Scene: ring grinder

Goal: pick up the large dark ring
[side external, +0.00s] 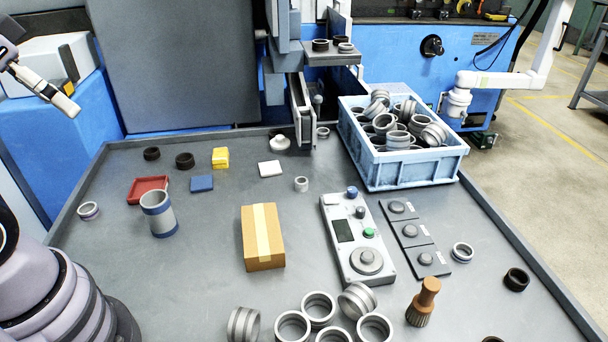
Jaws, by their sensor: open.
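Several dark rings show in the side external view. One dark ring (185,160) lies at the back left of the table, beside a slightly smaller-looking dark ring (151,153). Another dark ring (516,279) lies near the right edge and looks wider, but is closer to the camera. I cannot tell which is the large one. A dark ring (493,339) is cut off at the bottom edge. My gripper (67,104) is seen edge-on at the upper left, open, well apart from the rings. Its jaws are hard to make out.
A blue crate (415,172) of metal rings stands at the back right. A cardboard box (263,252), a control panel (352,272), a metal cup (158,216) and a red tray (135,196) stand between. Metal rings (293,327) and a brush (422,305) occupy the front.

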